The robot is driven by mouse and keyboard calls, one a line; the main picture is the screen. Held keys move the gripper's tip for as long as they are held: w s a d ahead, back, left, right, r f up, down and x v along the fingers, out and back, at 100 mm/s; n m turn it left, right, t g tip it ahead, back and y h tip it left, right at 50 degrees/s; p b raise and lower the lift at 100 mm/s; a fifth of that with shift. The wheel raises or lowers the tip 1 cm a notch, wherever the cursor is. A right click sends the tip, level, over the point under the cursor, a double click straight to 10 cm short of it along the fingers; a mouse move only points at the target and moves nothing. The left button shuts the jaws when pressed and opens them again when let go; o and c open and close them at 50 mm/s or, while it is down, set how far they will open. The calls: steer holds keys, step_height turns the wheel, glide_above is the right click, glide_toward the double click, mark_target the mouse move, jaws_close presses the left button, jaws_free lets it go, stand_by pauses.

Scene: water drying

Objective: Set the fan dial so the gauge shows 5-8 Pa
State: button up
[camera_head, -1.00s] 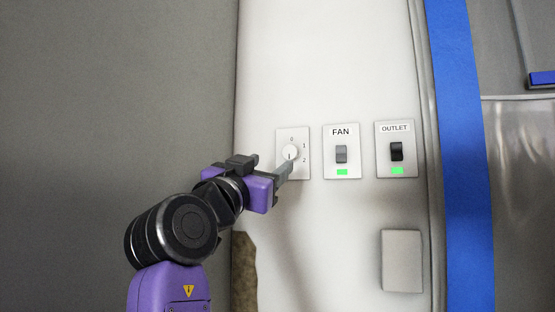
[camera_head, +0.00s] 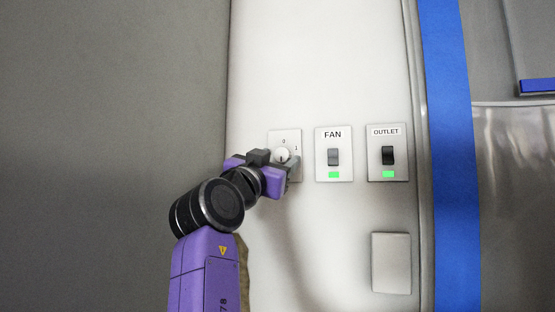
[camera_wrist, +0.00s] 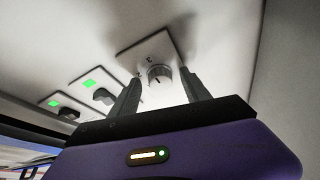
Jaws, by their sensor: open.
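My gripper (camera_head: 289,166) is at the dial. In the wrist view, the fingers of my gripper (camera_wrist: 160,85) are apart, one on each side of the dial (camera_wrist: 159,73). I cannot tell whether they touch it. No gauge is in view.
Right of the dial are a FAN switch (camera_head: 334,157) and an OUTLET switch (camera_head: 388,155), each with a green light. A blank cover plate (camera_head: 391,263) is below. A blue strip (camera_head: 450,150) runs down the panel's right side.

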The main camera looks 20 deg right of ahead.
jaws_close()
steer(key=shift+n, duration=0.3)
steer(key=n+t+y+p, duration=0.1)
steer(key=n, duration=0.1)
steer(key=n+t+y+p, duration=0.1)
steer(key=n+p, duration=0.1)
steer(key=n, duration=0.1)
steer(key=n+y+p, duration=0.1)
steer(key=n+p, duration=0.1)
steer(key=n, duration=0.1)
steer(key=shift+s+d+r+t+y, duration=0.25)
steer(key=shift+d+r+t+y, duration=0.05)
steer(key=shift+r+t+y, duration=0.1)
steer(key=n+y+p, duration=0.1)
steer(key=n+p, duration=0.1)
steer(key=n+y+p, duration=0.1)
steer(key=n+p, duration=0.1)
steer(key=shift+s+d+n+t, duration=0.1)
steer(key=shift+n+t, duration=0.2)
steer(key=shift+n, duration=0.1)
steer(key=n+y+p, duration=0.2)
steer(key=n+p, duration=0.1)
steer(key=shift+f+n, duration=0.15)
steer(key=shift+n, duration=0.25)
jaws_free()
